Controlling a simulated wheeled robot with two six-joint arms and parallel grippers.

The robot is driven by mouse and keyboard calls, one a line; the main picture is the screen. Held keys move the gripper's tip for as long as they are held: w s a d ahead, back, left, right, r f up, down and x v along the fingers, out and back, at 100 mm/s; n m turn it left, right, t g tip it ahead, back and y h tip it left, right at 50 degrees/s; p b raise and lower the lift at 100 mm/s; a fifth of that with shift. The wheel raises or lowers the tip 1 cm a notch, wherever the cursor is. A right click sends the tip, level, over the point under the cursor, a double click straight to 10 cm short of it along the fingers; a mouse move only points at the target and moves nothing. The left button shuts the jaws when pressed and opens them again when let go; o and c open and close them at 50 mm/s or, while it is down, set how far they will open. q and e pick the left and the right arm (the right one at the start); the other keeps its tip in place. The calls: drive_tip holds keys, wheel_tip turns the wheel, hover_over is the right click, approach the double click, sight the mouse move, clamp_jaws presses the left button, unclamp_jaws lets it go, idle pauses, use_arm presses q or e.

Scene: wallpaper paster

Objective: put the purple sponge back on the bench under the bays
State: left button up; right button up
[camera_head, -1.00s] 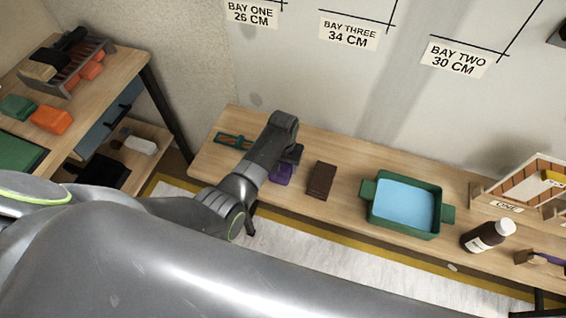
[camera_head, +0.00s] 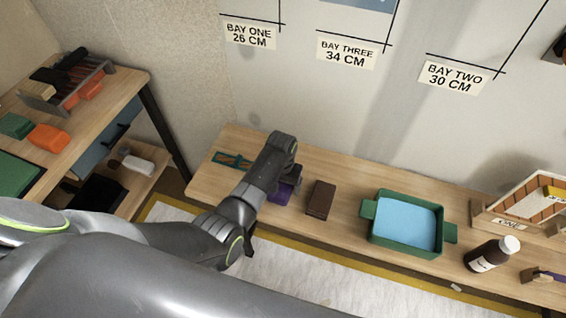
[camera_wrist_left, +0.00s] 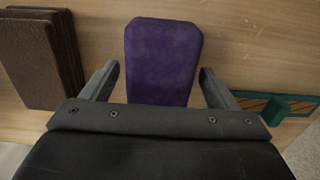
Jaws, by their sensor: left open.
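The purple sponge (camera_head: 281,193) lies on the wooden bench (camera_head: 345,222) under the bay labels, partly hidden by my left arm in the head view. In the left wrist view the purple sponge (camera_wrist_left: 162,60) lies flat between the two fingers of my left gripper (camera_wrist_left: 160,84). The gripper is open, with a gap on each side of the sponge and neither finger visibly touching it. In the head view my left gripper (camera_head: 290,178) is over the sponge, its fingers mostly hidden. My right gripper is not in view.
A brown block stack (camera_head: 320,199) stands right of the sponge. A green tray (camera_head: 373,240) with blue contents and a brown bottle (camera_head: 490,254) are further right. A green-and-brown tool (camera_head: 231,160) lies at the bench's left end. A side table (camera_head: 105,100) stands at left.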

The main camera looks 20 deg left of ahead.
sight(283, 184)
use_arm(q)
wheel_tip(283, 184, up, 17)
drive_tip(key=p, duration=0.2)
drive_tip(key=s+a+f+n+t, duration=0.1)
drive_tip(key=s+a+f, duration=0.2)
drive_tip(key=s+a, duration=0.3)
drive_tip(key=s+a+f+t, duration=0.1)
drive_tip(key=s+a+f, duration=0.25)
drive_tip(key=s, duration=0.45)
drive_tip(key=s+a+r+t+y, duration=0.1)
drive_tip(key=s+a+r, duration=0.2)
drive_tip(key=s, duration=0.5)
drive_tip(key=s+a+r+t+y, duration=0.1)
drive_tip(key=s+a+r, duration=0.2)
drive_tip(key=s, duration=0.4)
wheel_tip(283, 184, down, 23)
drive_tip(key=a+g, duration=0.1)
drive_tip(key=g, duration=0.1)
drive_tip(key=s+d+f+h, duration=0.1)
drive_tip(key=s+f, duration=1.4)
drive_tip(key=f, duration=0.3)
drive_tip(key=shift+s+g, duration=0.2)
drive_tip(key=shift+g, duration=0.2)
